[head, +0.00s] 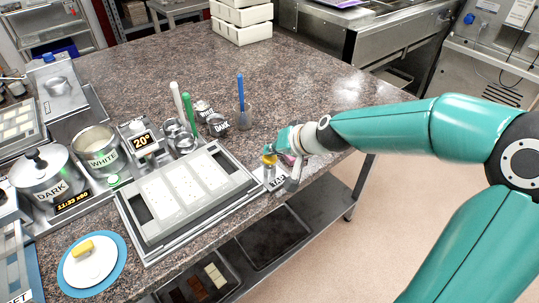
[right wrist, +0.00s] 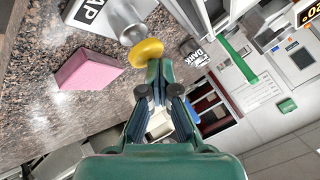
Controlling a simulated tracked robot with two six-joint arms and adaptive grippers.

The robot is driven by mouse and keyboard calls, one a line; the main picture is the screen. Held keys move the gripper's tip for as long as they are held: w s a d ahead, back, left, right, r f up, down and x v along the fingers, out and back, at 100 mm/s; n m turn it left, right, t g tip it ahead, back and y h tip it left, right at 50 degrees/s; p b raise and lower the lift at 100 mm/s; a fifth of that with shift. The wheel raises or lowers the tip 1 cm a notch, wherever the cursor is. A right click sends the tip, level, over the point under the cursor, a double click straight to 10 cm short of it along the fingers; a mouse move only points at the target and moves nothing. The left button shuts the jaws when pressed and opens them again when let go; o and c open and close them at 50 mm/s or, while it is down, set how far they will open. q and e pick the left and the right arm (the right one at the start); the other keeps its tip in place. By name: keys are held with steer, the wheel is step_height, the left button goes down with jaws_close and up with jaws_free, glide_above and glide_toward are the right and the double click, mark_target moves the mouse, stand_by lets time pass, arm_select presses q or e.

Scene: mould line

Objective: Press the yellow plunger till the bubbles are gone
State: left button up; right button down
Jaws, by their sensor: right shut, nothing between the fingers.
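The yellow plunger (head: 269,159) sits on a small labelled metal device at the right end of the mould frame. In the right wrist view it is a yellow round cap (right wrist: 146,52) on a metal stem. My right gripper (right wrist: 157,72) is shut and empty, its tips right beside the cap; I cannot tell whether they touch. In the head view the right gripper (head: 285,155) partly covers the device. The white mould (head: 190,186) lies in a grey frame, with small specks on its surface that may be bubbles. My left gripper is out of view.
A pink block (right wrist: 88,67) lies on the counter near the device. A blue-handled tool stands in a cup (head: 244,116) behind the gripper, near small dark-labelled pots. A yellow-knobbed white disc (head: 90,265) lies at the front left.

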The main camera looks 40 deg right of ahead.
mark_target(272, 158)
steer(key=shift+f+b, duration=0.3)
steer(key=shift+f, duration=0.15)
steer(key=shift+r, duration=0.1)
stand_by(0.4)
steer(key=shift+r+p, duration=1.25)
steer(key=shift+r, duration=0.05)
step_height(272, 158, up, 5)
steer(key=p, duration=0.4)
steer(key=shift+p, duration=0.4)
